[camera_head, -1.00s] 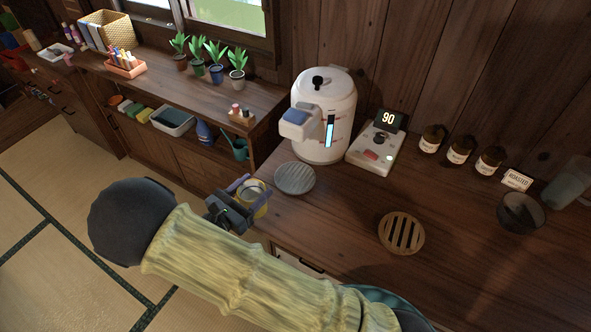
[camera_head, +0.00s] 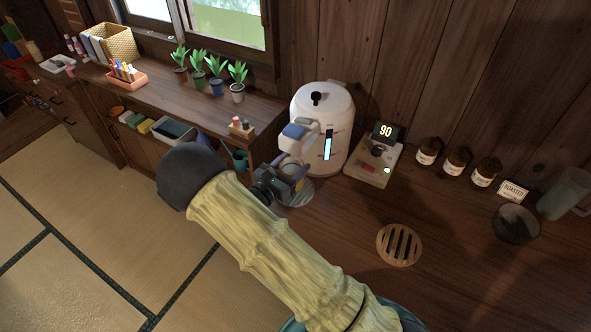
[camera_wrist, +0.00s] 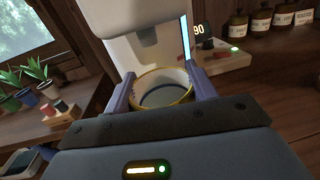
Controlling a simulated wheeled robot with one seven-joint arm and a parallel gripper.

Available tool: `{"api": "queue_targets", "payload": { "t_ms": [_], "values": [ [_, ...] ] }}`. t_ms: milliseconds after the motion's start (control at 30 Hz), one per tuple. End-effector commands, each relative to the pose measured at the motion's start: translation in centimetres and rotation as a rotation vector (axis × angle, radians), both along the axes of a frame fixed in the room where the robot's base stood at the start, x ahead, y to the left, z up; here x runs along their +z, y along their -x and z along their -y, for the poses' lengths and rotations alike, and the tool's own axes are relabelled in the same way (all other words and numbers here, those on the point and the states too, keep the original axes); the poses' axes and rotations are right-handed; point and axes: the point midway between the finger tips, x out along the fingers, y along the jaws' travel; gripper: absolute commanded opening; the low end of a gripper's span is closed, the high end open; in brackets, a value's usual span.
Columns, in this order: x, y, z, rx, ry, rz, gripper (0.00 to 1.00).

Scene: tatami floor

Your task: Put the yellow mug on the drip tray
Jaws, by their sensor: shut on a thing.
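The yellow mug (camera_wrist: 162,88) is between the two fingers of my gripper (camera_wrist: 160,92) in the wrist view, its round yellow rim and pale inside facing up. My gripper (camera_head: 283,183) is shut on it, below the spout of the white water dispenser (camera_head: 322,125). In the head view the mug is mostly hidden by my gripper. The grey round drip tray (camera_head: 303,194) is at the dispenser's foot, partly covered by my gripper and the mug. I cannot tell whether the mug touches the tray.
A control box (camera_head: 374,165) with a "90" display stands right of the dispenser. A round wooden trivet (camera_head: 399,245) lies on the counter. Several jars (camera_head: 456,161) and a dark bowl (camera_head: 516,223) are further right. Potted plants (camera_head: 216,75) stand on the left shelf.

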Motion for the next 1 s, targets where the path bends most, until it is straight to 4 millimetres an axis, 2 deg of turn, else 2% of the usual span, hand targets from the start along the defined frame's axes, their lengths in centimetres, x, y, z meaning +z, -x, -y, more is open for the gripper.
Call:
{"api": "queue_targets", "payload": {
  "t_ms": [167,300,400,533,967,1000],
  "values": [
    [0.1,-0.1,0.1,-0.001,0.0,0.001,0.28],
    [0.2,-1.1,1.2,-0.004,0.001,0.001,0.28],
    [-1.8,-0.9,0.9,0.0,0.002,-0.003,0.28],
    [-3.2,-0.9,0.9,-0.001,0.001,0.001,0.28],
    [-3.9,-0.9,0.8,0.0,0.0,0.001,0.28],
    [-3.9,-0.9,0.8,0.0,-0.001,0.001,0.6]
  ]
}}
